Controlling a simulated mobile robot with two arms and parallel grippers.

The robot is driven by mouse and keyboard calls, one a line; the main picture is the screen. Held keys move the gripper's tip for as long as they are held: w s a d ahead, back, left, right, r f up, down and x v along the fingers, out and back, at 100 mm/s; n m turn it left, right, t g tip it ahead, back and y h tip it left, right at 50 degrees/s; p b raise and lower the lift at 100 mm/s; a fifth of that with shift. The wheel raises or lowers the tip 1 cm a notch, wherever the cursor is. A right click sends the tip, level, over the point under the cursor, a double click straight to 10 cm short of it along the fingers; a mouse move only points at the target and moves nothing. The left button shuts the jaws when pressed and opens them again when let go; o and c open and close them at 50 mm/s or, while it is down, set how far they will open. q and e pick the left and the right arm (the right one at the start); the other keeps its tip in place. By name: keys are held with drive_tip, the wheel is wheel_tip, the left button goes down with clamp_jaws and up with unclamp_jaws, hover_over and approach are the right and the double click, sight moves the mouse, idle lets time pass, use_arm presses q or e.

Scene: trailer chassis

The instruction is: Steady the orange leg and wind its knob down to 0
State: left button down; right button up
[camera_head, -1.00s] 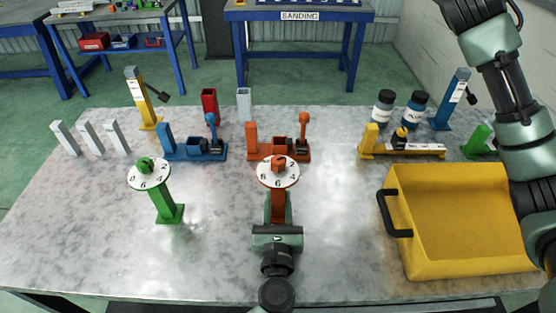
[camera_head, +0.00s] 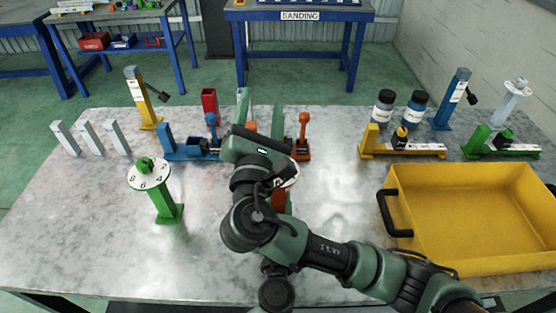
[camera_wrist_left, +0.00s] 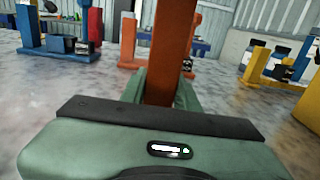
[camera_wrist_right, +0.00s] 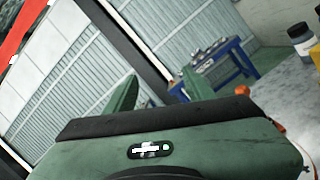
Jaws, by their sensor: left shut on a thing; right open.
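The orange leg (camera_head: 279,201) stands upright near the table's front middle; its white dial (camera_head: 293,174) is mostly covered by my right arm. Its knob and the number it points to are hidden. In the left wrist view, my left gripper (camera_wrist_left: 162,90) is shut on the orange leg's post (camera_wrist_left: 166,45). My right gripper (camera_head: 261,108) is open, its fingers spread and pointing away over the table, to the upper left of the dial. In the right wrist view nothing is between its fingers (camera_wrist_right: 158,88).
An orange fixture lever (camera_head: 304,135) stands close right of my right gripper. A blue fixture (camera_head: 180,148) is left, and a green leg with a dial (camera_head: 163,190) stands front left. A yellow bin (camera_head: 470,258) is at right.

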use_arm(q)
drive_tip(key=shift+s, duration=0.1)
use_arm(e)
drive_tip(key=s+a+f+n, duration=0.1)
drive_tip(key=s+a+n, duration=0.15)
drive_tip(key=s, duration=0.35)
drive_tip(key=s+a+f+n, duration=0.1)
drive_tip(key=s+a, duration=0.3)
drive_tip(key=s, duration=0.2)
drive_tip(key=s+d+f+g+h, duration=0.3)
drive_tip(key=d+f+h, duration=0.1)
drive_tip(key=d+f, duration=0.4)
drive_tip(key=shift+n, duration=0.25)
drive_tip(key=x, duration=0.3)
drive_tip(key=a+x, duration=0.1)
drive_tip(key=x, duration=0.7)
drive_tip(key=shift+w+a+f, duration=0.1)
drive_tip(key=shift+w+f, duration=0.2)
drive_tip(key=shift+f, duration=0.1)
clamp_jaws()
